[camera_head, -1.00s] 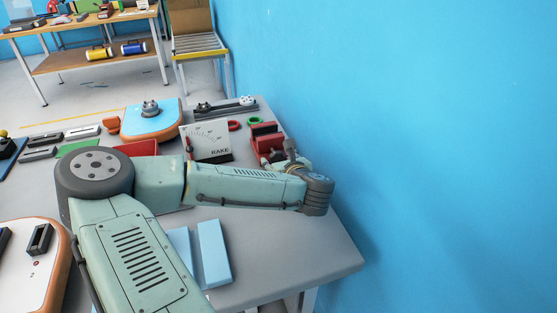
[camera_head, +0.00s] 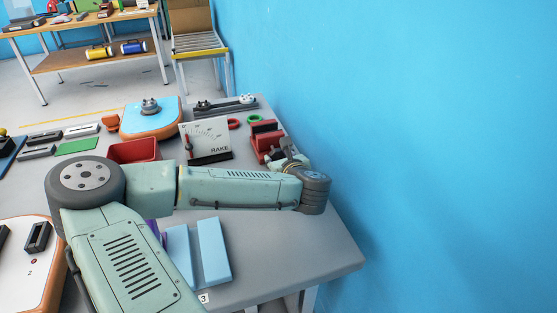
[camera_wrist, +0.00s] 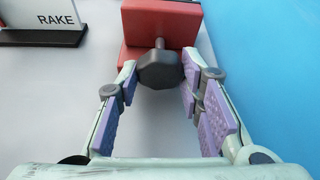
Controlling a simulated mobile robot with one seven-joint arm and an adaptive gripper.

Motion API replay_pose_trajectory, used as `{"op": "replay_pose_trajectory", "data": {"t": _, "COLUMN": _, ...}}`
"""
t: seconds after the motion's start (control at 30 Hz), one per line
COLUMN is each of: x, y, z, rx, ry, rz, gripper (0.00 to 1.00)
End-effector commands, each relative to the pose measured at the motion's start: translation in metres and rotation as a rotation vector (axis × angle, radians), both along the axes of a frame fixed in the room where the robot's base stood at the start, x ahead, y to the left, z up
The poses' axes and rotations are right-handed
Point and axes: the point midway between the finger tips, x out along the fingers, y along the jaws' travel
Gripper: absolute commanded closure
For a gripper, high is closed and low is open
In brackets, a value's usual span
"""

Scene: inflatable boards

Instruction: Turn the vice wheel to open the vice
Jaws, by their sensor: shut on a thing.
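The red vice (camera_head: 266,137) stands near the right edge of the grey table, close to the blue wall. Its red body (camera_wrist: 160,22) also shows at the top of the wrist view. The dark grey, faceted vice wheel (camera_wrist: 159,70) faces the wrist camera on a short shaft. My gripper (camera_wrist: 159,78) is shut on the wheel, with one purple-padded finger on each side of it. In the head view my gripper (camera_head: 283,154) is small beside the vice, and the wheel cannot be made out there.
A white panel marked RAKE (camera_head: 205,137) stands left of the vice. A red tray (camera_head: 134,151) and light blue blocks (camera_head: 212,252) lie on the table (camera_head: 310,255). The blue wall (camera_head: 420,130) is close on the right. The table's front right corner is clear.

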Motion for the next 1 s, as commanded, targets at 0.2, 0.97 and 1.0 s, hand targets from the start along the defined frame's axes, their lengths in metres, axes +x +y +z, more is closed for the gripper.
{"op": "replay_pose_trajectory", "data": {"t": 0.2, "x": -0.0001, "y": 0.0019, "z": -0.0046, "rx": -0.140, "ry": -0.046, "rz": 0.003, "gripper": 0.94}}
{"op": "replay_pose_trajectory", "data": {"t": 0.97, "x": -0.0004, "y": 0.0015, "z": -0.0002, "rx": -0.436, "ry": -0.144, "rz": 0.000, "gripper": 0.94}}
{"op": "replay_pose_trajectory", "data": {"t": 1.0, "x": -0.0004, "y": 0.0015, "z": 0.0001, "rx": -0.437, "ry": -0.144, "rz": 0.000, "gripper": 0.94}}
